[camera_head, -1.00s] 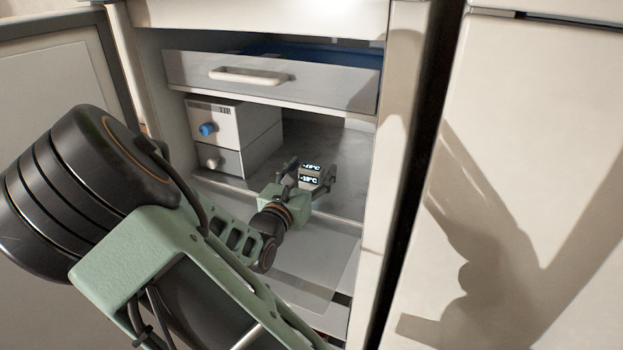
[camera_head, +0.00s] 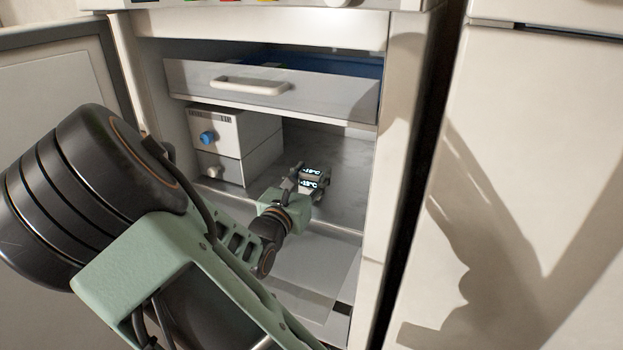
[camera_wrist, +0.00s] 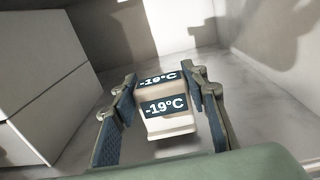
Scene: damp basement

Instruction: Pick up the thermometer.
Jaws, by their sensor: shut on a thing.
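The thermometer (camera_wrist: 168,122) is a small pale block with dark displays reading -19°C on its front and top faces. It stands on the grey shelf inside the open cabinet, and its displays also show in the head view (camera_head: 309,183). My gripper (camera_wrist: 163,92) has one finger on each side of the thermometer in the wrist view. In the head view my gripper (camera_head: 307,188) reaches in over the shelf's front part, shut on the thermometer. Whether the thermometer's base touches the shelf is hard to tell.
A grey drawer (camera_head: 300,96) with a pale handle hangs above. The cabinet's right side post (camera_head: 382,190) is close by. The shelf behind the thermometer is clear.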

